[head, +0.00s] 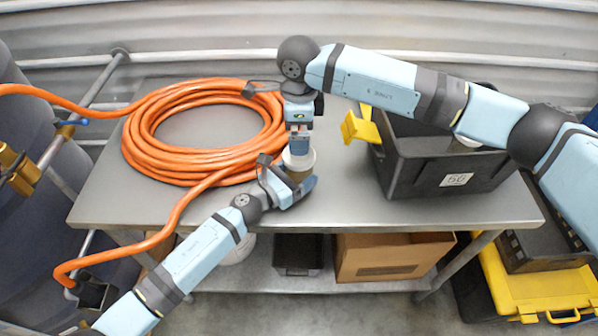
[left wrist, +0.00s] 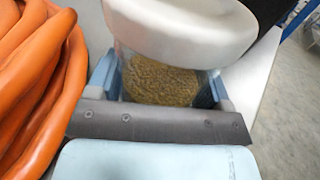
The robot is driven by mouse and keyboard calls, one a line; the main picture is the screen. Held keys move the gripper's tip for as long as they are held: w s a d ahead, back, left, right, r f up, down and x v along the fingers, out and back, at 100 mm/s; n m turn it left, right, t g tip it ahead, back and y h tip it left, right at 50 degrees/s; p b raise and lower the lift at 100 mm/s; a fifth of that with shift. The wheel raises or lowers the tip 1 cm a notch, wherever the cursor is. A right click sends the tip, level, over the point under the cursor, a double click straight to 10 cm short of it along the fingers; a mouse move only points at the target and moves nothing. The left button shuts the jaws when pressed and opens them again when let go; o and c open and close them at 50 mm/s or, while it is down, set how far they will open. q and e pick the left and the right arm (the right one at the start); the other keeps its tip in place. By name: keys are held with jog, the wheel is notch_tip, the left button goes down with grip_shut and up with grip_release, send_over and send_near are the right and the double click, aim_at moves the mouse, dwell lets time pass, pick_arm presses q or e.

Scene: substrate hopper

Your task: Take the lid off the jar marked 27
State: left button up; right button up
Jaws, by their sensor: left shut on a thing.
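A clear jar filled with golden-brown grain (left wrist: 160,82) stands at the front middle of the grey table, with a wide white lid (left wrist: 185,28) at its top. In the head view the lid (head: 311,158) shows just beneath my right gripper (head: 299,148). My left gripper (head: 288,186) is shut around the jar's body from the front; its fingers flank the jar in the left wrist view (left wrist: 165,90). My right gripper points down at the lid from above; whether its fingers close on the lid is unclear. No number on the jar is readable.
A coiled orange hose (head: 150,165) lies on the table (head: 425,210) just left of the jar. A black crate (head: 410,178) with a white label and a yellow object (head: 360,127) at its edge stands right. A cardboard box (head: 390,258) sits on the lower shelf.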

aim_at(299, 173)
pick_arm(q)
jog(key=shift+c, duration=0.2)
pick_arm(e)
jog(key=m, duration=0.6)
jog(key=shift+m, duration=0.4)
jog(key=m, duration=1.2)
jog(key=shift+m, duration=0.3)
jog(key=m, duration=0.7)
jog(key=shift+f+m, duration=0.3)
jog(key=shift+f, duration=3.7)
